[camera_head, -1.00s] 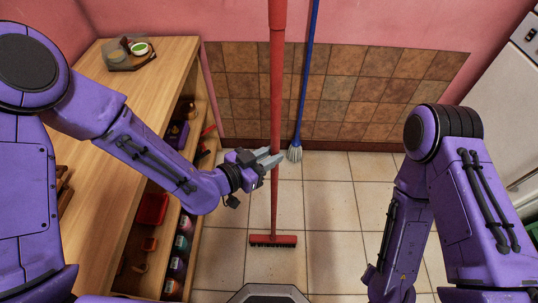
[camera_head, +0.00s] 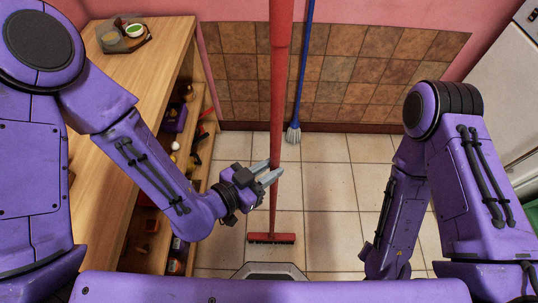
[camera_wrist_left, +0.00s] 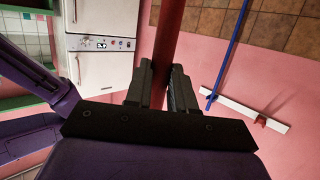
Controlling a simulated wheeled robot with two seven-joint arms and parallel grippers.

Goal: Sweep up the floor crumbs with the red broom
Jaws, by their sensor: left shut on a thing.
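The red broom (camera_head: 277,110) stands nearly upright, its handle running up past the top edge and its red brush head (camera_head: 271,238) on the tiled floor. My left gripper (camera_head: 271,172) is shut on the handle partway up. In the left wrist view the red handle (camera_wrist_left: 168,35) passes between the two dark fingers (camera_wrist_left: 162,88). Small dark specks show faintly on the floor tiles (camera_head: 329,190), but I cannot tell whether they are crumbs. My right arm hangs at the right, and its gripper is out of view.
A wooden shelf unit (camera_head: 100,110) with several items stands at the left, with a tray (camera_head: 123,38) on top. A white appliance (camera_head: 500,110) is at the right. The middle floor is clear.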

